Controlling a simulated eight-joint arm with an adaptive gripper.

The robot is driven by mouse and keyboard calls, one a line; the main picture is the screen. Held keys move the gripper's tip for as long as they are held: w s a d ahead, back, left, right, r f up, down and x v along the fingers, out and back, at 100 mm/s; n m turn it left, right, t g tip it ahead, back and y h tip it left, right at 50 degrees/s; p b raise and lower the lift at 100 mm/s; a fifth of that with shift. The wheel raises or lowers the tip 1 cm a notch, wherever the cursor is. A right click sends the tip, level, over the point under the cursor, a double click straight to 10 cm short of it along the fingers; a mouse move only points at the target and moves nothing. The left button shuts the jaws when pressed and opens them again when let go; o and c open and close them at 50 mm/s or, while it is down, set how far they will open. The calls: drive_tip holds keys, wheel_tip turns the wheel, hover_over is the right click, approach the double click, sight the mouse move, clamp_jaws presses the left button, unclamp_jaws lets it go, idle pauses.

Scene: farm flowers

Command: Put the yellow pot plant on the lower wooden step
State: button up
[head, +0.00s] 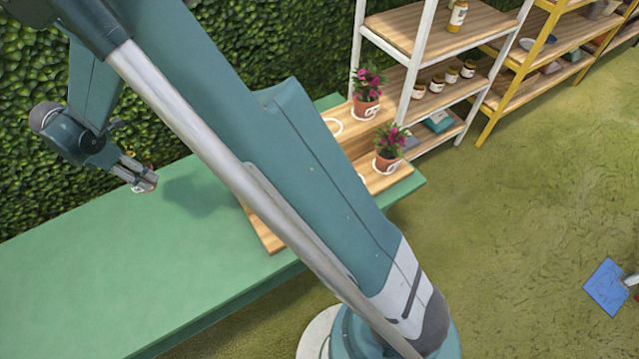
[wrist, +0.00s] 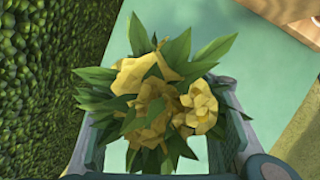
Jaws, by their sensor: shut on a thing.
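My gripper (head: 142,180) is shut on the yellow pot plant, above the left part of the green table. In the wrist view, the yellow pot plant (wrist: 155,95) shows yellow flowers and green leaves between the two fingers; its pot is hidden under them. In the head view, little of the plant shows beside the gripper. The lower wooden step (head: 264,236) is on the table to the right of the gripper, partly hidden behind my arm. A pink-flowered pot (head: 387,158) stands at its right end, in a white ring.
A second pink-flowered pot (head: 366,102) stands on the upper step. The green table (head: 90,260) is clear on the left. A leafy hedge (head: 40,150) runs behind it. White and yellow shelves (head: 402,75) with jars stand beyond the steps.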

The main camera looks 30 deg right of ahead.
wheel_tip(320, 180, up, 21)
drive_tip(key=s+d+r+m+g, duration=0.1)
drive_tip(key=s+d+m, duration=0.25)
drive_tip(key=d, duration=1.45)
drive_tip(key=s+d+r+m, duration=0.15)
drive_tip(key=s+d, duration=0.25)
drive_tip(key=d, duration=1.4)
drive_tip(key=s+d+f+m+g+p, duration=0.1)
drive_tip(key=s+d+f+m, duration=0.15)
drive_tip(key=s+d, duration=0.95)
drive_tip(key=s+d+f+m+g, duration=0.1)
drive_tip(key=s+d+m, duration=0.2)
drive_tip(key=s+d, duration=0.85)
wheel_tip(320, 180, down, 17)
drive_tip(key=shift+w, duration=0.25)
drive_tip(key=shift+f, duration=0.15)
drive_tip(key=shift+f+b, duration=0.45)
drive_tip(key=shift+f, duration=2.35)
